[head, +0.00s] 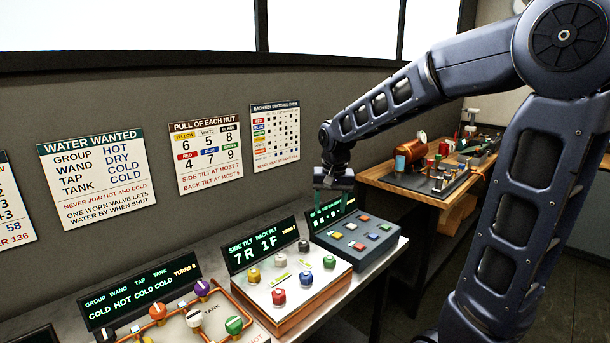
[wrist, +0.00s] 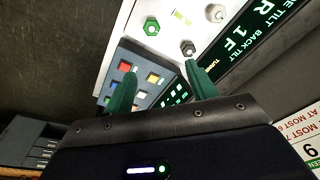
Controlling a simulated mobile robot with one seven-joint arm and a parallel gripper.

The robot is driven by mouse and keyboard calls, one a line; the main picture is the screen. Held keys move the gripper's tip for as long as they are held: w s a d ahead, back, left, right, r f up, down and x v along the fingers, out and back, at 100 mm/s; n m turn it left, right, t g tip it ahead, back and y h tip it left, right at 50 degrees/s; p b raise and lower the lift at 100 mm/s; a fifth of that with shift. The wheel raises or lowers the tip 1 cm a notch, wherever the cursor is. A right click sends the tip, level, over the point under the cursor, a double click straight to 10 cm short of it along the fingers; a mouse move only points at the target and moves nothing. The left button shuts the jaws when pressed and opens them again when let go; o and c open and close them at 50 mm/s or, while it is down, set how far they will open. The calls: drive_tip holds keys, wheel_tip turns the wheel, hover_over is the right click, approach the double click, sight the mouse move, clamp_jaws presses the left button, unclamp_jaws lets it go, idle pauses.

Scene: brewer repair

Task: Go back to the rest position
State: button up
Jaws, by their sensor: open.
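My gripper (head: 333,192) hangs at the end of the arm, above the back edge of the grey button box (head: 355,240), in front of its green-lit display (head: 325,218). In the wrist view the two green fingers of my gripper (wrist: 160,80) are apart with nothing between them. Beyond them show the button box (wrist: 122,62) with its coloured buttons, and the white tilt panel (wrist: 165,35) with a green nut and a black nut. The fingertips look apart from both. The exact height of the gripper over the box is unclear.
The tilt panel (head: 295,303) reads 7R 1F. The tank panel (head: 195,325) with coloured knobs stands left of it. Posters, including the water chart (head: 98,175), hang on the wall behind. A wooden bench (head: 400,190) with equipment stands at the right. Open floor (head: 560,230) lies beyond my arm.

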drive_tip(key=s+d+r+t, duration=0.1)
drive_tip(key=s+d+r, duration=0.1)
drive_tip(key=s+d, duration=0.5)
drive_tip(key=s+d+r+t, duration=0.1)
drive_tip(key=s+d+t, duration=0.1)
drive_tip(key=s+d, duration=0.6)
drive_tip(key=shift+s+d+r+h, duration=0.15)
drive_tip(key=shift+d+r+h, duration=0.2)
drive_tip(key=shift+d, duration=2.65)
